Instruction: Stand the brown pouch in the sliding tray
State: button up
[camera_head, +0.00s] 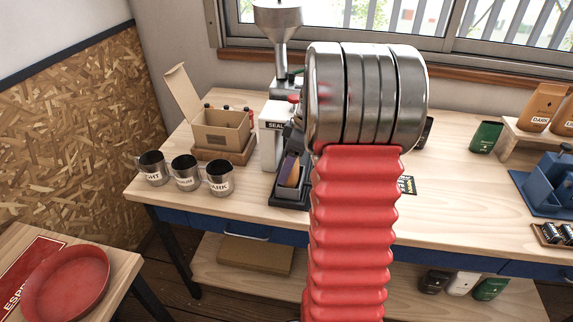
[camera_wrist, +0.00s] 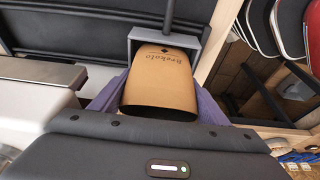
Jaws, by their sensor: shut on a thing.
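The brown pouch (camera_wrist: 160,80) is between the purple fingers of my gripper (camera_wrist: 157,97) in the wrist view, and they are shut on it. Its printed face shows upside down there. A grey frame (camera_wrist: 196,46) spans its far end; I cannot tell if they touch. In the head view the pouch (camera_head: 293,176) and a purple finger (camera_head: 286,166) show at the dark sliding tray (camera_head: 287,201), in front of the sealer (camera_head: 271,143). My arm hides the right side. Whether the pouch rests on the tray floor is unclear.
Metal mugs (camera_head: 186,178) stand in a row to the left, and an open cardboard box (camera_head: 221,133) is behind them. A green pouch (camera_head: 485,137) and a blue fixture (camera_head: 547,188) are at right. The bench right of my arm has free room.

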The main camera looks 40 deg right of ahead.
jog(key=o, duration=1.3)
jog(key=shift+r, duration=0.1)
jog(key=shift+w+d+r, duration=0.1)
jog(key=shift+r, duration=0.65)
jog(key=shift+c, duration=0.2)
jog(key=shift+r, duration=2.8)
